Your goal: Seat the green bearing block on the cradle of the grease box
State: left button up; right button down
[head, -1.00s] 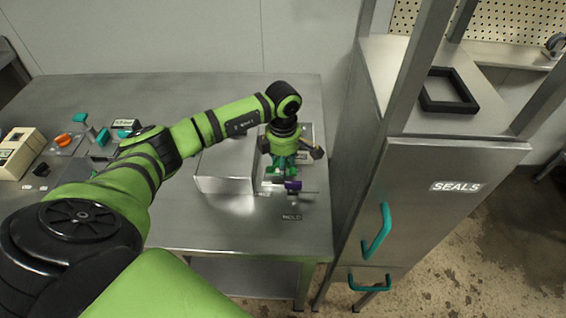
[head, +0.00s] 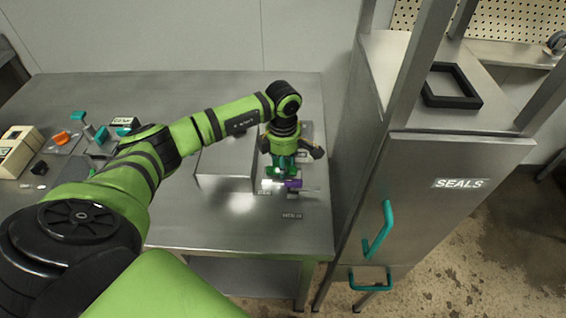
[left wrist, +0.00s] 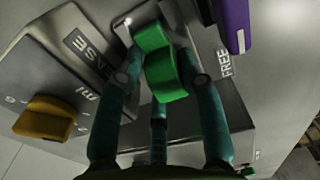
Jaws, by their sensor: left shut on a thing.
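My left gripper (head: 284,166) is shut on the green bearing block at the right part of the table. In the left wrist view the green block (left wrist: 160,62) shows between the teal fingers of my left gripper (left wrist: 165,85), with a curved near face. A grey box (left wrist: 88,52) with a partly hidden label ending in "ASE" and a yellow-brown knob lies to the left of the block. The fingers and block hide what is directly under it, so I cannot tell whether it touches the cradle. My right gripper is not in view.
A purple part (head: 293,184) lies just in front of the gripper; it also shows in the left wrist view (left wrist: 236,24). A metal box (head: 225,182) stands left of the gripper. The SEALS cabinet (head: 440,215) rises close on the right.

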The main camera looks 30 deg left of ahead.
pick_arm(q)
jog(key=shift+f, duration=0.15)
dwell(0.5)
jog(key=shift+f+b, duration=0.15)
jog(key=shift+b, duration=0.25)
jog(key=shift+s, duration=0.1)
jog(key=shift+s+f, duration=0.1)
jog(key=shift+f, duration=0.15)
jog(key=shift+s+d+f+b, duration=0.1)
jog(key=shift+s+f+b, duration=0.05)
jog(key=shift+b, duration=0.3)
jog(key=o, duration=1.3)
jog(key=shift+w+f, duration=0.2)
jog(key=shift+w, duration=0.05)
